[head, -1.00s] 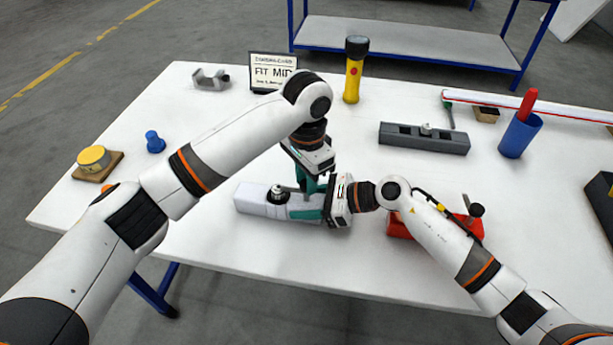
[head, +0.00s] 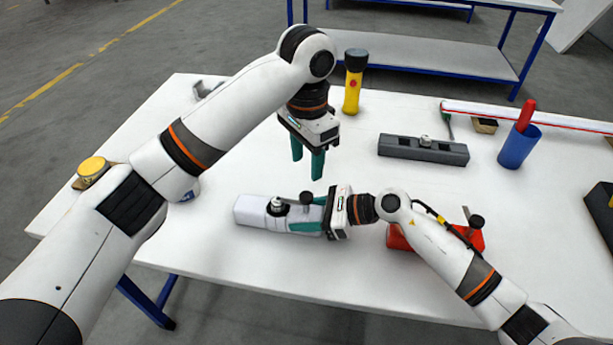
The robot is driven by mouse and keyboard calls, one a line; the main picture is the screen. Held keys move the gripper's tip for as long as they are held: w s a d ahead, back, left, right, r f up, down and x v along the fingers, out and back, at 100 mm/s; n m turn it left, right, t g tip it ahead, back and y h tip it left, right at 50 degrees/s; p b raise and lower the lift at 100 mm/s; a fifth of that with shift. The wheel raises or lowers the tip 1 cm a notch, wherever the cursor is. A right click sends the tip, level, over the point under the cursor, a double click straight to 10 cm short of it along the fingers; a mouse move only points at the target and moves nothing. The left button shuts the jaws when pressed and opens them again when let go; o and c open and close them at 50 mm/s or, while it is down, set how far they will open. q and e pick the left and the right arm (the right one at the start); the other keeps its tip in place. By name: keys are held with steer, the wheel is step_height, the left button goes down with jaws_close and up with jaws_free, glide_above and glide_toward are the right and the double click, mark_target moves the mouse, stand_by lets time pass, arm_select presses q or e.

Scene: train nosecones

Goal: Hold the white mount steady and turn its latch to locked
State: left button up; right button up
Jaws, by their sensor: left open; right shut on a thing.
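The white mount (head: 251,210) lies on the white table, a long block with its right end between my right gripper's fingers. Its latch is a dark lever with a round knob (head: 306,198), beside a round metal-and-black pivot (head: 277,206) on the mount's top; the lever points right along the mount. My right gripper (head: 308,214) is shut on the mount, with teal fingers along its near and far sides. My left gripper (head: 307,168) is open and empty, fingers down, above and behind the mount, clear of the latch.
A red block (head: 399,238) with a dark knob sits under my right forearm. A dark grey block (head: 424,149), a yellow flashlight (head: 353,85) and a blue cup (head: 517,148) stand farther back. A yellow-topped wooden piece (head: 93,170) is at left.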

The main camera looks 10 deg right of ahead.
arm_select(q)
steer(key=shift+r, duration=1.65)
arm_select(e)
steer(key=o, duration=1.2)
steer(key=shift+c, duration=0.2)
